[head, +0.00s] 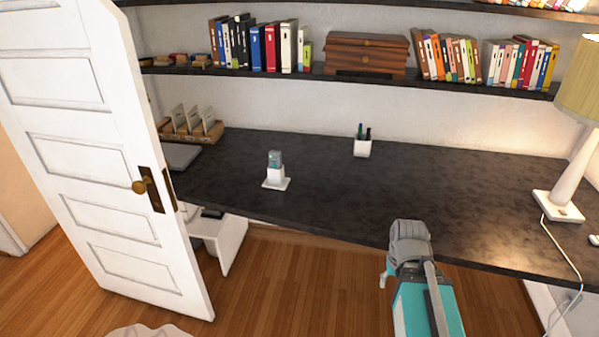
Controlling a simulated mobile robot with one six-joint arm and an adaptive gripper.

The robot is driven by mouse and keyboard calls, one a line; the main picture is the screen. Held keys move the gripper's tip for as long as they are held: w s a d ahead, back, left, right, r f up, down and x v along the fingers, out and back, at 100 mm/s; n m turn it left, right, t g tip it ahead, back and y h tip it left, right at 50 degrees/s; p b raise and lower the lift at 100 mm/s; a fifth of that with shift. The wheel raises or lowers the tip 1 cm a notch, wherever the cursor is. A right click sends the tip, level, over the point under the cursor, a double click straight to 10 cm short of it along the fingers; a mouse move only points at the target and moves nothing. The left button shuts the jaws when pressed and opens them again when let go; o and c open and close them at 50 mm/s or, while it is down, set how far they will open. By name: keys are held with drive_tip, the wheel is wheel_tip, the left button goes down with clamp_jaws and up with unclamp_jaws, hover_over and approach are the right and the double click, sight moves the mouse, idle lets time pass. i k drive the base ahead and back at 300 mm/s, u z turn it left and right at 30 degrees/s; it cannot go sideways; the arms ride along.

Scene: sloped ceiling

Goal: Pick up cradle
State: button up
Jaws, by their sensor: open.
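The cradle (276,183) is a small white stand with a flat base on the dark desk, left of the middle. A grey and teal handset (275,159) appears to stand upright in it. My arm reaches in from the bottom right, and my gripper (408,232) is by the desk's front edge, to the right of the cradle and nearer to me. It is well apart from the cradle. My gripper is open; its fingertips are hard to make out from here.
The dark desk (330,206) is mostly bare between the cradle and the lamp (564,191). A white pen cup (362,147) stands behind. A white door (104,140) stands at the left, overlapping the desk's left end. Shelves of books (272,48) run above the desk.

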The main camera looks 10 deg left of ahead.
sight(276, 178)
drive_tip(key=z, duration=0.15)
drive_tip(key=i, duration=1.3)
drive_tip(key=u, duration=0.2)
